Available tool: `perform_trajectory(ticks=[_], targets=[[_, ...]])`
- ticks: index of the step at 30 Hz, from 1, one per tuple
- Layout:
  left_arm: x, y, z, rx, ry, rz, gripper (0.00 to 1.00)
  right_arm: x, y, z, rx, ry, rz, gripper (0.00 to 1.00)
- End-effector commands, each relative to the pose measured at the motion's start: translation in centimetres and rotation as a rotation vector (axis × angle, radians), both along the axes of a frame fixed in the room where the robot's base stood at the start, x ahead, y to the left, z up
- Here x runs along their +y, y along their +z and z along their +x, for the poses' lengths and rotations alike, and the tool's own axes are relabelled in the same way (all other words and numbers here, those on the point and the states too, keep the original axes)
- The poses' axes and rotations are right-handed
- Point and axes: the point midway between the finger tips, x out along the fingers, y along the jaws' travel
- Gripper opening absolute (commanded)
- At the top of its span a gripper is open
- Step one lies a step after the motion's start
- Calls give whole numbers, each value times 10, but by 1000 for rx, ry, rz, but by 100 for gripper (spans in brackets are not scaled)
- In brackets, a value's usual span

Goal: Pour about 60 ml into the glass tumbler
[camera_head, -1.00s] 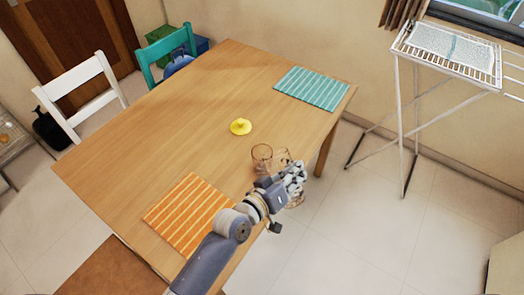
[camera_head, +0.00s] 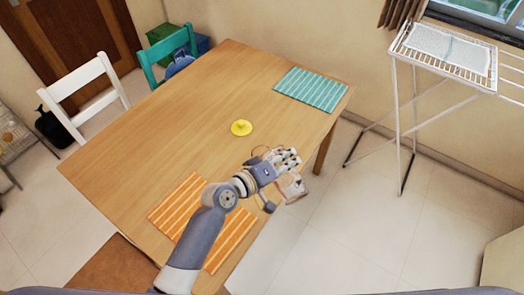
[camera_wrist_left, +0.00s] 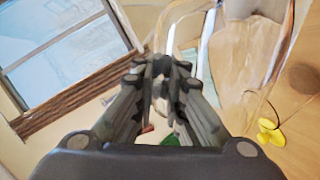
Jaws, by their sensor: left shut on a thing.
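My left gripper (camera_head: 285,160) is over the right edge of the wooden table, shut on a pale, see-through vessel with brownish edges, the waterpot (camera_head: 293,188). The pot hangs tilted below and right of the fingers, partly hidden by them. The left wrist view shows the finger tips (camera_wrist_left: 165,68) close together, with a large clear shape at upper right that seems to be glass. The glass tumbler (camera_head: 258,151) is mostly hidden behind my gripper; only a bit of rim shows. Whether water flows cannot be told. My right gripper is not in view.
A yellow lid-like thing (camera_head: 241,128) lies mid-table. An orange striped mat (camera_head: 182,205) lies near the front, a teal striped mat (camera_head: 311,89) at the far right. A white drying rack (camera_head: 445,55) stands right of the table. The table's left half is clear.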

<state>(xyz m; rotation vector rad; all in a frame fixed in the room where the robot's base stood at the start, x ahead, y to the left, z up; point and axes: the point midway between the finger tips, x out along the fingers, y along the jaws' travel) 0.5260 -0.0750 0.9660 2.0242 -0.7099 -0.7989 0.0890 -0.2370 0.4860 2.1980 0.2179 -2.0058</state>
Motion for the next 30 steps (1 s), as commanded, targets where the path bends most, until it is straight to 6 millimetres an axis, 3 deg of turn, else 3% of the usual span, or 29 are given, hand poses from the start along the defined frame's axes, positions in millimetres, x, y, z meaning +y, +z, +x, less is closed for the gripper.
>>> perform_trajectory(ticks=[30], targets=[[9, 18, 15, 130, 2, -91, 0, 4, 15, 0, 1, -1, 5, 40]])
